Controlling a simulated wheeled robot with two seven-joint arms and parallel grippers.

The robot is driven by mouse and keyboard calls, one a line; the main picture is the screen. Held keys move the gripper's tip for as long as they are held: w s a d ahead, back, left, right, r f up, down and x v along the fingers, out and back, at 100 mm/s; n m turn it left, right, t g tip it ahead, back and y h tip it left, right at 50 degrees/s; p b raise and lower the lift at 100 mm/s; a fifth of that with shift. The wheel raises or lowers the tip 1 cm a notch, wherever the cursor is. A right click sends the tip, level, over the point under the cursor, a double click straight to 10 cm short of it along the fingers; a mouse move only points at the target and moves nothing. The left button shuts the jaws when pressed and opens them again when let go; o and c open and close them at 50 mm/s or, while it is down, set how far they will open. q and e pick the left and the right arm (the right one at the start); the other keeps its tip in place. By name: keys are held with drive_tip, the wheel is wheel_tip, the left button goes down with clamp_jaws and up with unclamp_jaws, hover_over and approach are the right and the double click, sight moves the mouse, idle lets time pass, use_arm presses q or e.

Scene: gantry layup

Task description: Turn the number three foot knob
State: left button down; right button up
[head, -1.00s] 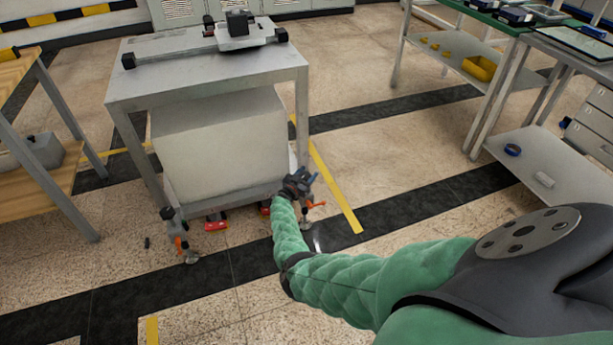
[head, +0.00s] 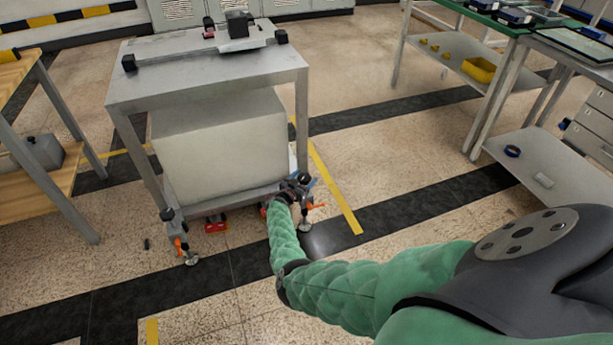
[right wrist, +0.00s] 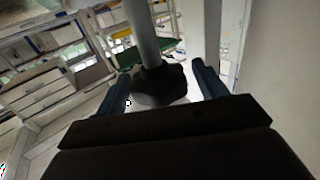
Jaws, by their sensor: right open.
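A grey steel table (head: 205,87) stands on levelling feet with dark knobs. My right gripper (head: 297,186) is low at its front right leg and hides most of that foot; an orange lever (head: 314,206) and a round foot pad (head: 305,227) show below. In the right wrist view a black lobed knob (right wrist: 160,86) on a grey post sits between the blue fingers of the open right gripper (right wrist: 165,76). Contact cannot be told. Another foot knob (head: 168,214) is at the front left leg. No foot number is readable. My left gripper is not in view.
A big pale box (head: 222,143) sits under the table top. Red parts (head: 216,225) lie under its lower front edge. A wooden bench (head: 62,184) is at the left and shelved benches (head: 545,165) at the right. The floor in front is mostly clear.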

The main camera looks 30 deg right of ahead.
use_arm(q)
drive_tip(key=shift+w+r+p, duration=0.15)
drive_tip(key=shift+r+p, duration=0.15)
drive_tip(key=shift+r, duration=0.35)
use_arm(e)
drive_tip(key=v, duration=0.6)
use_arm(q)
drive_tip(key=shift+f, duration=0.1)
